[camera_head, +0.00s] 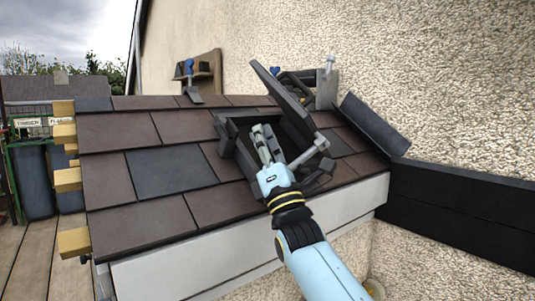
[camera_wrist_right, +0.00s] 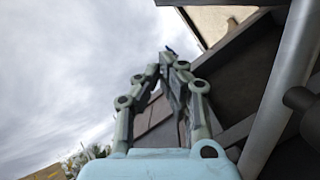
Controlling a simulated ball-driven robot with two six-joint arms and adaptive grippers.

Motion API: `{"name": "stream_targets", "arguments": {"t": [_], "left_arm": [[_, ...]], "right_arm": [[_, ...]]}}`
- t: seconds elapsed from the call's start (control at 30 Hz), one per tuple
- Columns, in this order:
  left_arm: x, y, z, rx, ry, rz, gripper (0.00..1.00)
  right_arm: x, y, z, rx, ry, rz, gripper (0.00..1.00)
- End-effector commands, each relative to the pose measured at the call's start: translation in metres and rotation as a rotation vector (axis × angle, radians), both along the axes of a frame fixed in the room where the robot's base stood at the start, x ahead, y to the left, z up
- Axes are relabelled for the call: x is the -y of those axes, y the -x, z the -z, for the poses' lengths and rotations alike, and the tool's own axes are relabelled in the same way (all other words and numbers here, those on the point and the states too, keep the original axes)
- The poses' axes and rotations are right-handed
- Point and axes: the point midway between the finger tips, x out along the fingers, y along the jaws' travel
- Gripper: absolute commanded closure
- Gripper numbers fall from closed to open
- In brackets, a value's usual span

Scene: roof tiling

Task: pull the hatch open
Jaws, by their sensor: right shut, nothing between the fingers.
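The hatch is a dark grey box frame (camera_head: 228,130) set in the tiled roof. Its lid (camera_head: 282,95) stands raised and tilted above the opening, seen nearly edge-on. My right gripper (camera_head: 262,130) is over the opening, in front of the frame. Its fingers are shut with nothing between them. In the right wrist view the fingertips (camera_wrist_right: 167,62) come together beside dark hatch parts; whether they touch anything cannot be told. My left gripper is not in view.
Brown and dark slate tiles (camera_head: 170,172) cover the roof around the hatch. A rough plaster wall (camera_head: 430,80) rises behind and to the right. A wooden holder with tools (camera_head: 205,75) stands at the back. Black panels (camera_head: 460,210) lie at right.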

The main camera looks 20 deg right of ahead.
Motion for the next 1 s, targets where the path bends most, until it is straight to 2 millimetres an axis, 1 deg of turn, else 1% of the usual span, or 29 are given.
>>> {"name": "stream_targets", "arguments": {"t": [0.03,0.1,0.2,0.3,0.4,0.6,1.0], "left_arm": [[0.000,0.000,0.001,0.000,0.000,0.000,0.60],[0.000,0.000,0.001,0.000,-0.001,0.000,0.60],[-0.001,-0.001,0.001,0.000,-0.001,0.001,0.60],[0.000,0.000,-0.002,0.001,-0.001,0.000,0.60],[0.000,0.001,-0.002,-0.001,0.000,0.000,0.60],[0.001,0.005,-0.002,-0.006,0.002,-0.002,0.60],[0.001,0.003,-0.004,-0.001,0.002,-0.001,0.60]], "right_arm": [[-0.001,-0.008,-0.009,0.004,0.000,0.000,1.00],[-0.003,-0.019,-0.018,0.001,-0.001,-0.001,1.00],[-0.003,-0.030,-0.031,0.001,0.001,0.000,1.00],[0.011,-0.025,-0.042,0.001,0.002,0.001,1.00],[0.020,-0.023,-0.048,0.000,0.002,0.001,1.00],[0.026,-0.021,-0.052,-0.003,0.000,0.000,1.00],[0.027,-0.020,-0.054,-0.004,-0.005,-0.004,1.00]]}}
